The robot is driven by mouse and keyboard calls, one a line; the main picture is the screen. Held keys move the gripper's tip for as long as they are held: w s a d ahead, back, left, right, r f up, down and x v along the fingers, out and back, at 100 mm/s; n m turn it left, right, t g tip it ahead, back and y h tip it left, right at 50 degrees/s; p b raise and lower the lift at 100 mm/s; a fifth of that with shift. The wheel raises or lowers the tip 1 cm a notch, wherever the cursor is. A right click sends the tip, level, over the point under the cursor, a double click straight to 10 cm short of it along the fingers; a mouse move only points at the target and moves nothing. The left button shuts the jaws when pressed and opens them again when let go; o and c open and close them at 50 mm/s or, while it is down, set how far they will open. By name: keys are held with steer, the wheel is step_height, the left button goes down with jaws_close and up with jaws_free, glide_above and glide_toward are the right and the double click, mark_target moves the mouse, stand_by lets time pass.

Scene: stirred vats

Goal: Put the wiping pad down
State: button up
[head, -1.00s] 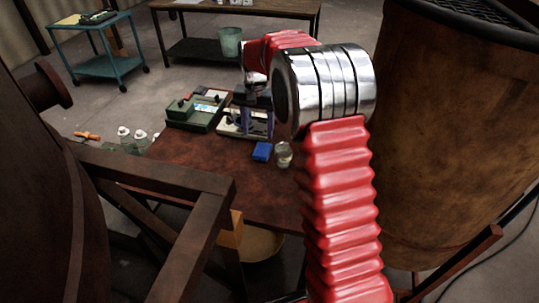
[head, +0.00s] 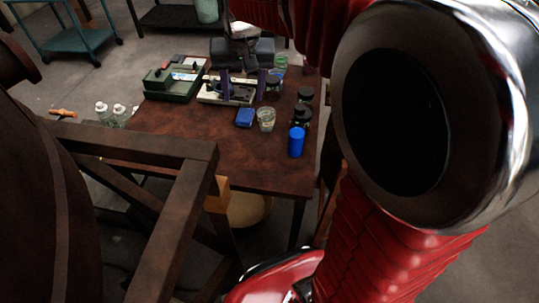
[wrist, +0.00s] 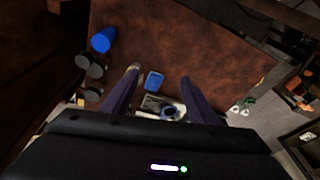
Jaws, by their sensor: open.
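The wiping pad appears to be the small blue block (head: 245,117), lying flat on the brown table (head: 190,130). It also shows in the wrist view (wrist: 154,80), between the lines of my two fingers. My gripper (head: 243,97) is open, with its two dark purple fingers apart and nothing held between them. In the wrist view my gripper (wrist: 159,76) points at the table with the pad in the gap. The fingers seem clear of the pad; their exact height above the table cannot be told.
A glass jar (head: 266,120) stands close right of the pad. A blue cylinder (head: 297,142) and dark-capped bottles (head: 301,115) stand further right. A pale tray (head: 213,92) and green box (head: 172,82) lie behind. The table's front left is clear. A rusty frame (head: 185,180) stands in front.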

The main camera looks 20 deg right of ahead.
steer(key=s+a+n+t, duration=0.2)
steer(key=s+n+t, duration=0.1)
steer(key=s, duration=1.8)
steer(key=shift+s+a+f+n, duration=0.15)
steer(key=shift+f+n, duration=0.05)
steer(key=shift+n, duration=0.2)
steer(key=shift+o, duration=0.3)
